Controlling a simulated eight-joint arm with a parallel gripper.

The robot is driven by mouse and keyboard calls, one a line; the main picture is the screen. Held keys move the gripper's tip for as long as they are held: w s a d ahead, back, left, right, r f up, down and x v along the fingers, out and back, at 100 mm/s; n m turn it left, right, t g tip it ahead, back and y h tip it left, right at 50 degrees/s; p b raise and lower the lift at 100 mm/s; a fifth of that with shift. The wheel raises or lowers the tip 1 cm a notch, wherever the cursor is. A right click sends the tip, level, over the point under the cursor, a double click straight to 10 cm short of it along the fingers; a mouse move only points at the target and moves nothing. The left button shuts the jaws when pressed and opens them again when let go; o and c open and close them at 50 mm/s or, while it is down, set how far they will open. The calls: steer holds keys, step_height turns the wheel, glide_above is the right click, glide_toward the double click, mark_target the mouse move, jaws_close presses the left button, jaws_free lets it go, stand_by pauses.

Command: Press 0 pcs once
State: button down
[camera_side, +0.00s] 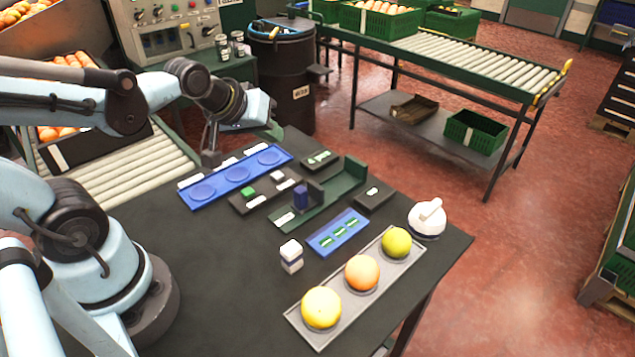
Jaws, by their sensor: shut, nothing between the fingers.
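A dark button box (264,191) lies on the black table. It carries a green button (249,192) and a white button (278,176), each with a white label beside it. The labels are too small to read, so I cannot tell which is 0 pcs. My gripper (211,160) is shut and empty. In the picture it is at the back left, over the far edge of the blue tray, up and left of the button box. I cannot tell its exact height, and it appears apart from the buttons.
A blue tray (216,178) with round recesses lies behind the button box. A white block (291,256), a grey fruit tray (311,333) and a white domed object (427,219) stand nearer the front.

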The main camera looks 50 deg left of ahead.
mark_target(274, 177)
steer(key=a+n, duration=0.1)
steer(key=w+a+n, duration=0.1)
steer(key=n, duration=0.1)
steer(key=w+a+n+y, duration=0.1)
steer(key=shift+a+f+n+t, duration=0.25)
steer(key=shift+f+n+t, duration=0.05)
steer(key=shift+f, duration=4.35)
steer(key=shift+r, duration=2.5)
